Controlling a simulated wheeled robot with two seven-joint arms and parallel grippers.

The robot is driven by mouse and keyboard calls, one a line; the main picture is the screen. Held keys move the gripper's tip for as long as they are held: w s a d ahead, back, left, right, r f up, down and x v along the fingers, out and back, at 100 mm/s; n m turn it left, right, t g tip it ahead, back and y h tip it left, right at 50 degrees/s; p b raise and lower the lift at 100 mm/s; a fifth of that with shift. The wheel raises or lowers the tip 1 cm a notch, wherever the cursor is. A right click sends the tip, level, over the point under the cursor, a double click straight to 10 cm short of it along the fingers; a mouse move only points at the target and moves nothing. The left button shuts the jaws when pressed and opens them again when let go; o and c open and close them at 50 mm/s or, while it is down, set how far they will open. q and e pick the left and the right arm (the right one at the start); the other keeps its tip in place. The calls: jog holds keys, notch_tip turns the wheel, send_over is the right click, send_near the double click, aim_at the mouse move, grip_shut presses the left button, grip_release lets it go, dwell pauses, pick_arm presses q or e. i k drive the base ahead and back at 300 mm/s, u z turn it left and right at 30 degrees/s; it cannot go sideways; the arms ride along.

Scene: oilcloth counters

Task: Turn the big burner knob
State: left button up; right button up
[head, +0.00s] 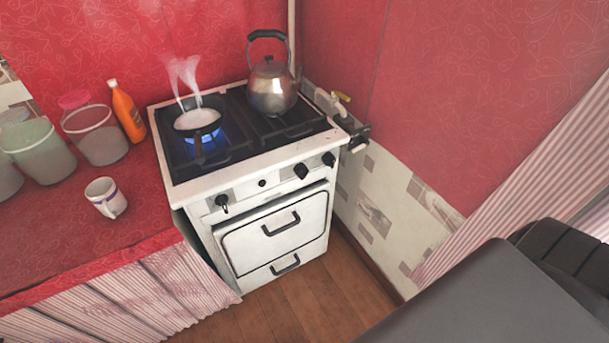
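A white stove (262,165) stands in the corner against the red wall. Its front panel has a black knob at the left (222,202), a small black knob (262,183) in the middle, and two black knobs at the right, one larger-looking (300,170) and one at the far right (328,159). A blue flame (203,137) burns under a small steaming pan (198,120) on the left side of the stove top. A kettle (272,90) stands on the back right, with no flame visible under it. Neither gripper shows in the head view.
Left of the stove, a red-covered counter (130,205) holds a white mug (106,198), an orange bottle (127,111) and several jars (95,130). A yellow-handled gas valve (341,98) is on the right wall. Wooden floor (310,300) lies clear before the stove.

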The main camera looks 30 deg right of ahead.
aim_at(299, 169)
jog(key=z, duration=0.5)
jog(key=k, duration=1.15)
jog(key=z, duration=0.75)
jog(key=i, duration=1)
jog(key=z, duration=0.6)
